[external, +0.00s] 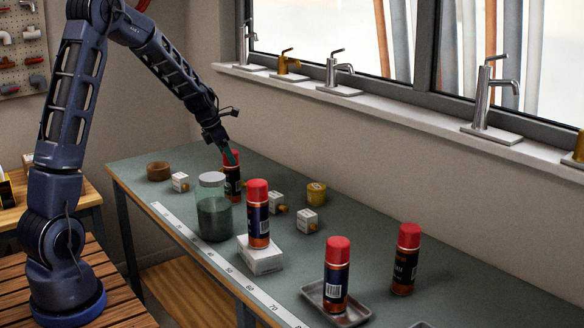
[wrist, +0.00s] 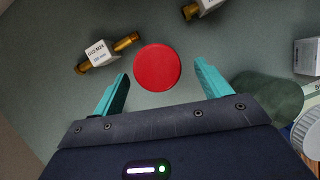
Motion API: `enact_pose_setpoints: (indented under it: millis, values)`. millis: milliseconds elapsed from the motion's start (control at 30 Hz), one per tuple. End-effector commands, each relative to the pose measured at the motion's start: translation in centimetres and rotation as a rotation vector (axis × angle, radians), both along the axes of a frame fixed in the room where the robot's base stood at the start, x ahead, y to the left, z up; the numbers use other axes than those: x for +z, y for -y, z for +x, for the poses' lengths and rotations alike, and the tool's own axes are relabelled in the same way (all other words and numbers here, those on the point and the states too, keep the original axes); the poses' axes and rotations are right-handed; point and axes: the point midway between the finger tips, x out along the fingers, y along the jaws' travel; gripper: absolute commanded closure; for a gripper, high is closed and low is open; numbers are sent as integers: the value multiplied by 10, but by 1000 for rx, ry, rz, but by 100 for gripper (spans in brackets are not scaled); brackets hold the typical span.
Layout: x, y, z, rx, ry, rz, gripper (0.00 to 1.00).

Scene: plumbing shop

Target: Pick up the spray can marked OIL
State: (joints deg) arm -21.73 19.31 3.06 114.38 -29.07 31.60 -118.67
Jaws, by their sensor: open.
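Several spray cans with red caps and dark bodies stand upright on the workbench. One can (external: 232,184) is at the far end, partly hidden behind a jar, and my gripper (external: 230,157) is right over its cap. In the wrist view, its round red cap (wrist: 157,67) lies between and slightly beyond the teal fingertips of my open gripper (wrist: 160,76), with gaps at both sides. Another can (external: 258,215) stands on a white box, one (external: 336,272) in a metal tray, and one (external: 405,262) at the right. I cannot read OIL on any label.
The green-filled jar (external: 213,212) stands close to the far can, and its lid (wrist: 308,135) shows in the wrist view. Small white boxes (external: 307,221) with brass fittings and a yellow tub (external: 316,193) are nearby. A window ledge (external: 400,108) with taps runs behind.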

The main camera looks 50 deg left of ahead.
Motion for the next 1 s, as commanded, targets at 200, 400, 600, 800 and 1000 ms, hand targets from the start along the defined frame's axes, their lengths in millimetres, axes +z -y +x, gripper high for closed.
enact_pose_setpoints:
  millis: [200,400,600,800,1000]
  values:
    - [-25,3,16,0,-3,-3,24]
    - [-38,4,21,0,-1,-1,24]
    - [-38,5,21,0,-1,0,30]
    - [-37,5,21,0,-1,0,69]
    - [-37,4,21,-1,0,0,95]
